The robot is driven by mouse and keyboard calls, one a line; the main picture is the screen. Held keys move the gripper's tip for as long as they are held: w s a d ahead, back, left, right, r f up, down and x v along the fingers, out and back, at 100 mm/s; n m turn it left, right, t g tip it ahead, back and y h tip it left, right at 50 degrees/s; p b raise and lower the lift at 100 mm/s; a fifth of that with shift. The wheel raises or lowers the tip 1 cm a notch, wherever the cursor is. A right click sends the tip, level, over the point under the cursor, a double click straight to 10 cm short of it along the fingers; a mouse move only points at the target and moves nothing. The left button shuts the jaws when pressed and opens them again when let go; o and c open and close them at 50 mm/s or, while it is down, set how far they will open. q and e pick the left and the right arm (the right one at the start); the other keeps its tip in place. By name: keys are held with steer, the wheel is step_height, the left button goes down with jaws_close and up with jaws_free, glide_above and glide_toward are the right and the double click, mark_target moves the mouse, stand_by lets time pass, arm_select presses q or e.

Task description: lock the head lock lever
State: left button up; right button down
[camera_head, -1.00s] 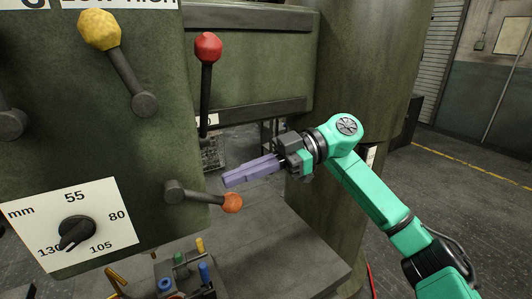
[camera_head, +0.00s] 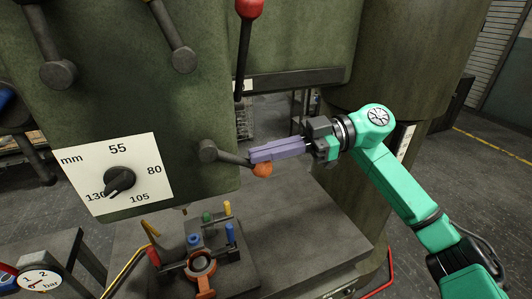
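A short lever with an orange knob (camera_head: 262,170) sticks out to the right from the lower edge of the green machine head; its dark hub (camera_head: 207,151) is on the head. No label shows which one is the head lock lever. My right gripper (camera_head: 256,155), with purple fingers, lies just above the orange knob and overlaps its top; I cannot tell whether they touch. Its fingers look closed together, with nothing between them. My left gripper is not in view.
A white dial plate (camera_head: 118,174) is on the head at left, with two more levers above. Below, a fixture (camera_head: 201,262) with coloured pins stands on the machine table (camera_head: 285,235). A gauge (camera_head: 40,281) sits at the lower left. The column stands behind my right arm.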

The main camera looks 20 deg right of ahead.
steer(key=shift+f, duration=0.3)
steer(key=shift+a+f+y+b, duration=0.15)
steer(key=shift+f+y+b, duration=0.45)
steer(key=shift+b, duration=0.45)
steer(key=a+f+m+t+y+b, duration=0.2)
steer(key=a+f+y+b, duration=0.3)
steer(key=y+b, duration=0.4)
steer(key=shift+s+a+f+m+t+y+b, duration=0.2)
steer(key=shift+a+m+t+y+b, duration=0.1)
steer(key=shift+a+m+b, duration=0.15)
steer(key=shift+r, duration=0.1)
